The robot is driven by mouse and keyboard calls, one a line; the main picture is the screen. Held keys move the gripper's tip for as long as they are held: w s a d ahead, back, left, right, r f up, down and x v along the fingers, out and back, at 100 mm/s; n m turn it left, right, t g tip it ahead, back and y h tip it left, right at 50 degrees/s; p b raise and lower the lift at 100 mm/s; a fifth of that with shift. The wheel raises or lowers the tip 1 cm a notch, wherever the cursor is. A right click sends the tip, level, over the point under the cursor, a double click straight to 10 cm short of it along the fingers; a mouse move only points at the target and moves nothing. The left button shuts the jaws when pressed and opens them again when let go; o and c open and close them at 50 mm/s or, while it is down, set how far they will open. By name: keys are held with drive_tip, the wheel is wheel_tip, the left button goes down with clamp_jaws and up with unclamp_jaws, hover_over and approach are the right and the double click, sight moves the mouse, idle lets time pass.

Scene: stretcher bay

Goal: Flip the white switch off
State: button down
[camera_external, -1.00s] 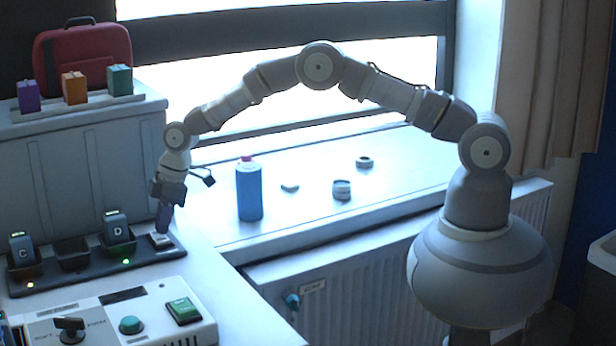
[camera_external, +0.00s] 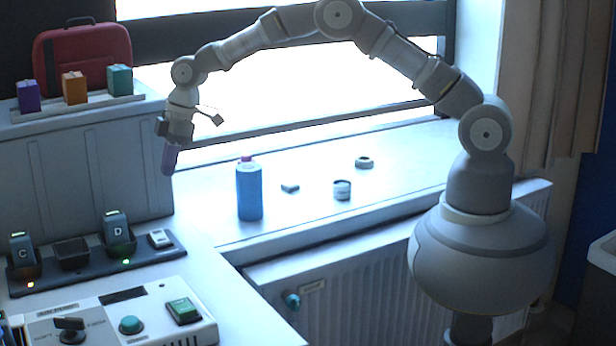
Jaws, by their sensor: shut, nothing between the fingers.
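The white switch (camera_external: 159,239) is a small rocker at the right end of the dark charger strip (camera_external: 70,272). It is in plain view and nothing touches it. Which way it is tipped is too small to tell. My gripper (camera_external: 169,172) is shut with nothing in it, pointing down in the air above the switch and clear of it.
Two dark devices, C (camera_external: 22,249) and D (camera_external: 116,228), stand in the strip's slots, with an orange light by C and a green light by D. A control box (camera_external: 195,327) stands in front. A blue bottle (camera_external: 249,192) is on the windowsill.

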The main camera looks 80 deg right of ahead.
drive_tip(key=shift+a+r, duration=0.35)
drive_tip(key=shift+f, duration=0.1)
drive_tip(key=b, duration=0.2)
approach(156, 233)
drive_tip(key=x, duration=0.5)
drive_tip(key=shift+a, duration=0.1)
drive_tip(key=shift+w+f+b, duration=0.15)
drive_tip(key=shift+f+b, duration=0.15)
drive_tip(key=shift+f, duration=0.25)
